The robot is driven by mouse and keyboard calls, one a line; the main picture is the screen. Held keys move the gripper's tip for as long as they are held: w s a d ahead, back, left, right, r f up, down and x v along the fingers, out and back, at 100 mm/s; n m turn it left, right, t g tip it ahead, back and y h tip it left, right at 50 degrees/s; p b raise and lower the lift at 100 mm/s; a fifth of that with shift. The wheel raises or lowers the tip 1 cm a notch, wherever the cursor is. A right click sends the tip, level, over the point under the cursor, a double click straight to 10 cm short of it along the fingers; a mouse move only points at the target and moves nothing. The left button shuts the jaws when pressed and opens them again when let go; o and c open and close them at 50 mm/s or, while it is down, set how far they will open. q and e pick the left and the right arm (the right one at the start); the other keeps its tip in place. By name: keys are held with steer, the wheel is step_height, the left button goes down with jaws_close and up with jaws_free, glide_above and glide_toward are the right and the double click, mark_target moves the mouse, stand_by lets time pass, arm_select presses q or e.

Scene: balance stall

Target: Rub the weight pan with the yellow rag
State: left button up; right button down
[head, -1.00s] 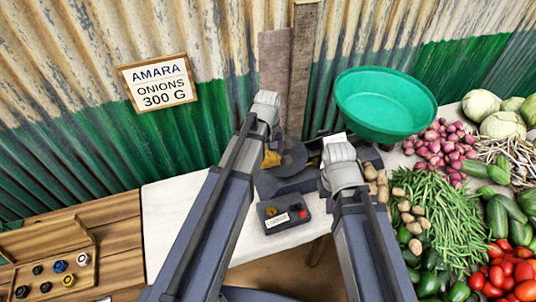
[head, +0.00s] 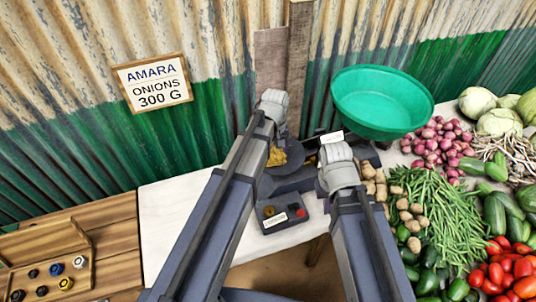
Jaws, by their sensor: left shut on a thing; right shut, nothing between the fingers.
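The yellow rag (head: 277,156) shows beside my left forearm, against the left part of the dark weight pan (head: 294,158). My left gripper (head: 274,146) is shut on the rag; its fingers are mostly hidden behind my own wrist and arm. The rag appears to touch the pan, though the contact itself is hard to see. The pan is part of the dark balance on the white table, partly covered by my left arm. My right gripper (head: 338,165) is shut and empty near the balance's right side, its fingertips largely hidden by its wrist.
A large green basin (head: 382,97) sits above the balance's right side. A small dark box (head: 282,213) with brass and red pieces stands in front. Potatoes, green beans (head: 445,213) and red onions crowd the right.

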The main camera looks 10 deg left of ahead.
mark_target(295, 148)
arm_select(q)
steer(key=shift+w+d, duration=0.3)
steer(key=shift+d, duration=0.1)
steer(key=shift+w+d+f, duration=0.1)
steer(key=shift+w+d, duration=0.45)
steer(key=shift+d, duration=0.3)
steer(key=shift+w+d, duration=0.5)
steer(key=shift+d, duration=0.3)
steer(key=shift+w+d, duration=0.6)
steer(key=shift+d, duration=0.3)
steer(key=shift+w+d, duration=0.6)
steer(key=shift+d, duration=0.25)
steer(key=shift+w+a, duration=0.8)
steer(key=shift+w, duration=0.25)
steer(key=shift+s+a, duration=0.65)
steer(key=shift+a, duration=0.15)
steer(key=shift+s+a, duration=0.6)
steer(key=shift+a, duration=0.2)
steer(key=shift+s+a, duration=0.1)
steer(key=shift+a, duration=0.05)
steer(key=shift+s+a, duration=0.5)
steer(key=shift+a, duration=0.35)
steer(key=shift+s+a, duration=0.5)
steer(key=shift+a, duration=0.3)
